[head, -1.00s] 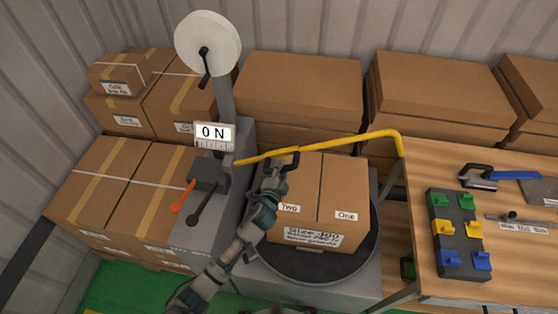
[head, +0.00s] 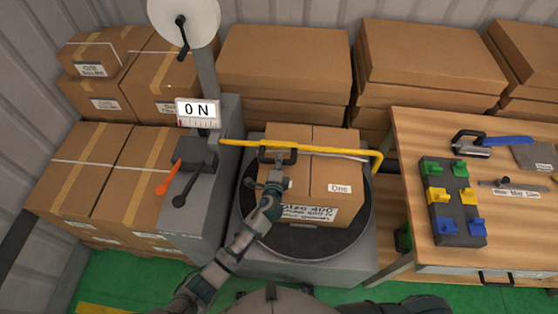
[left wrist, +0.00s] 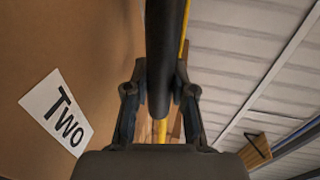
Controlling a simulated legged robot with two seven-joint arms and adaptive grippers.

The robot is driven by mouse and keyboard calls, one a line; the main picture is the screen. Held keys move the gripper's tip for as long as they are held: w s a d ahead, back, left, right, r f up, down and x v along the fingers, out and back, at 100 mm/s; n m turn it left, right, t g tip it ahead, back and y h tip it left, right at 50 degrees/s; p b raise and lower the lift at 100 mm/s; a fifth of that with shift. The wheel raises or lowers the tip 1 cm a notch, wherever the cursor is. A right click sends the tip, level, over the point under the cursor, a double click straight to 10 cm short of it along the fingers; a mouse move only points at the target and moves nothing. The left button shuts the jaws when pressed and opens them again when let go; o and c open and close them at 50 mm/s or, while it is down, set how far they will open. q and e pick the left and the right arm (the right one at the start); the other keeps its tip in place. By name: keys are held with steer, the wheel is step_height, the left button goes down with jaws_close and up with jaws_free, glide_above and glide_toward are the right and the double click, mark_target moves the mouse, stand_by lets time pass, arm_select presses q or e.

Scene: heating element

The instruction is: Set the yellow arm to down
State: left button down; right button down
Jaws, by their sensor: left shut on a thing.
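The yellow arm (head: 325,149) runs from the grey machine column (head: 208,95) rightward across the cardboard box (head: 335,178) and bends at its right end. In the head view it lies nearly level, close over the box top; I cannot tell whether it touches. A black handle (head: 291,156) hangs on it. My left gripper (head: 276,163) is shut on this handle. In the left wrist view, the dark handle bar (left wrist: 163,50) runs between the fingers of my left gripper (left wrist: 160,92), with bits of the yellow arm (left wrist: 184,35) behind it. My right gripper is out of view.
The box stands on a dark round turntable (head: 342,247). Orange (head: 167,178) and black (head: 188,186) levers are on the machine at left, under a display (head: 198,110) reading "0 N". A wooden workbench (head: 408,135) with tools stands at right. Stacked boxes (head: 285,65) line the back.

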arm_select(q)
steer(key=c, duration=0.9)
jaws_free()
steer(key=shift+w+d+f, duration=0.1)
steer(key=shift+c, duration=0.2)
steer(key=v, duration=1.2)
